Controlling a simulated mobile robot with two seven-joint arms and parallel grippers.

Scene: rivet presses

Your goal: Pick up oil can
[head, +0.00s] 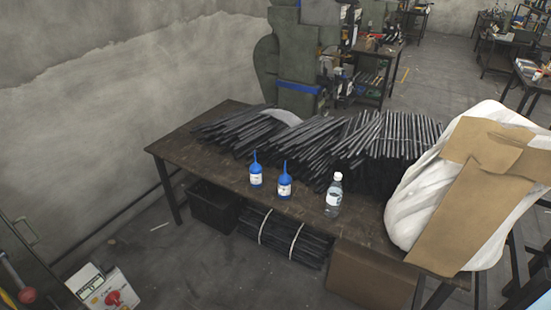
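Two small blue oil cans with pointed spouts and white labels stand upright near the front edge of a dark table (215,170). One oil can (256,179) is on the left, and the other oil can (285,190) is a little to its right and closer to the front edge. They stand apart from each other. Neither of my grippers shows in the head view, and nothing is seen touching the cans.
A clear water bottle (333,198) stands right of the cans. Bundles of dark rods (385,140) lie behind them. A white sack (420,205) with brown cardboard (465,215) covers the table's right end. A black crate (213,208) and a cardboard box (365,278) sit below.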

